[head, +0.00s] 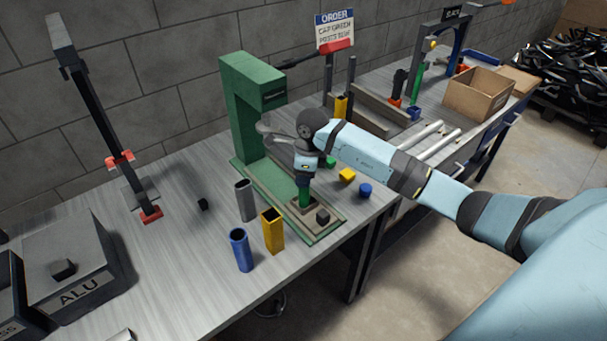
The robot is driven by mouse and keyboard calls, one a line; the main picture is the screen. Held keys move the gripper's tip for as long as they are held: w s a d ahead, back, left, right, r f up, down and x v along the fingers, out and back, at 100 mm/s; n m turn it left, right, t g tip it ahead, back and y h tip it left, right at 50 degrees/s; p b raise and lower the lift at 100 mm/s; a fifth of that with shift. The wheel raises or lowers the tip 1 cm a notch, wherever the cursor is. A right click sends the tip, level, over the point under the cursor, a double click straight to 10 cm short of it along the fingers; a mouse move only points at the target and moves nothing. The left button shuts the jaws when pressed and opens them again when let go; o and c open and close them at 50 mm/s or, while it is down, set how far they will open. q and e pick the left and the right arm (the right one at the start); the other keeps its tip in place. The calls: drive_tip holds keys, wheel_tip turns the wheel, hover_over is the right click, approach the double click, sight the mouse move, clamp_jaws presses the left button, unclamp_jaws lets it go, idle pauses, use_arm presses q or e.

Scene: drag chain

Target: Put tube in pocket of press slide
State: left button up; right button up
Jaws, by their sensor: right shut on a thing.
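My right gripper (305,184) comes in from the right, points down and is shut on a green tube (305,199). The tube looks upright, its lower end at the pale press slide (327,225) on the front of the green press (240,95). I cannot tell whether the tube is inside the pocket or just above it; the pocket's opening is hidden. A dark knob (322,214) sits on the slide, right of the tube. My left gripper is not in view.
A grey tube (245,201), yellow square tube (273,231) and blue tube (240,250) stand left of the slide. Green (331,162), yellow (347,175) and blue caps (365,190) lie right. An ALU box (75,265) stands left. The table between is mostly clear.

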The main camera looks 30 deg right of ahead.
drive_tip(key=shift+f, duration=0.2)
drive_tip(key=o, duration=1)
drive_tip(key=shift+c, duration=0.2)
drive_tip(key=r, duration=0.8)
drive_tip(key=s+d+r+b, duration=0.1)
drive_tip(key=r, duration=0.3)
drive_tip(key=shift+r, duration=0.15)
